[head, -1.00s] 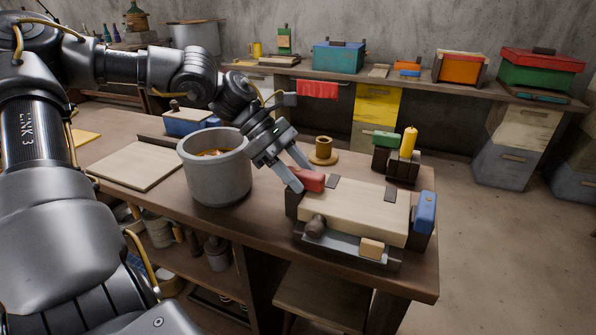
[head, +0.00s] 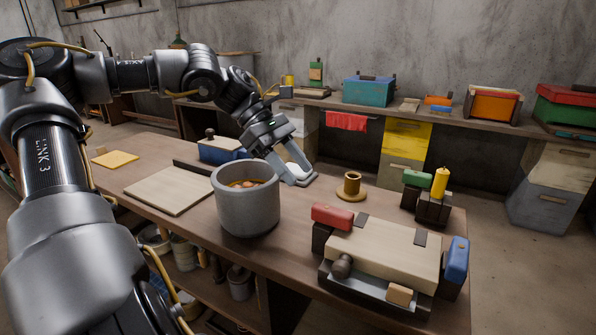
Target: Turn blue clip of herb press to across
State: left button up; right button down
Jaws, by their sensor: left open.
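The herb press (head: 385,251) stands at the near right of the table, with a pale wooden top board and a dark base. Its blue clip (head: 457,260) sits at the right end, its long side running along the board's short edge and beside the board. The red clip (head: 333,216) is at the left end and points inward over the board's edge. My left gripper (head: 299,177) is open and empty, above the table behind the grey pot and apart from the press. My right gripper is not in view.
A grey pot (head: 248,211) with food in it stands left of the press. Behind the press are a brown cup on a saucer (head: 351,192) and a dark block with a yellow candle-like piece (head: 440,183). A cutting board (head: 168,190) lies at left.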

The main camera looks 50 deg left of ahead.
aim_at(456, 268)
jog(key=k, duration=1)
